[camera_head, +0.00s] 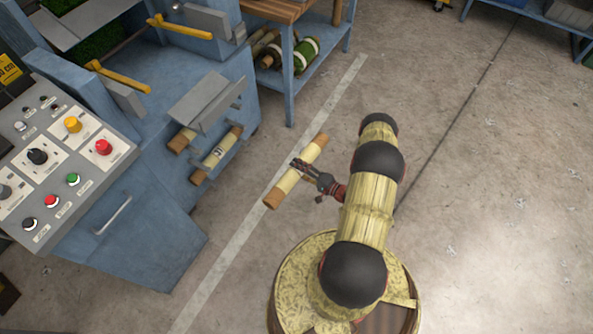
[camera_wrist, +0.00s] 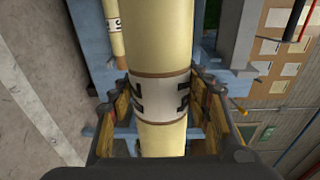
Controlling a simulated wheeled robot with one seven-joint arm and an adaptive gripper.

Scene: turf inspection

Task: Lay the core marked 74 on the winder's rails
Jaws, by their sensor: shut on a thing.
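My gripper (camera_head: 308,172) is shut on a pale yellow core (camera_head: 285,187) with brown ends, held in the air right of the winder (camera_head: 165,225). In the wrist view the core (camera_wrist: 160,45) runs lengthwise between the fingers (camera_wrist: 163,108). Its white label band has black marks, but I cannot read the number. Another labelled core (camera_head: 218,153) rests in a side holder on the blue winder, beside a partly hidden core (camera_head: 182,140); their numbers are unclear. Yellow-handled levers (camera_head: 117,76) stand on top of the winder. I cannot clearly make out its rails.
A control panel (camera_head: 65,155) with knobs and buttons fronts the winder. A blue bench (camera_head: 290,75) behind holds several rolls on its lower shelf. Another blue bench (camera_head: 540,15) is at the far right. The concrete floor between is clear, with a painted white line (camera_head: 270,175).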

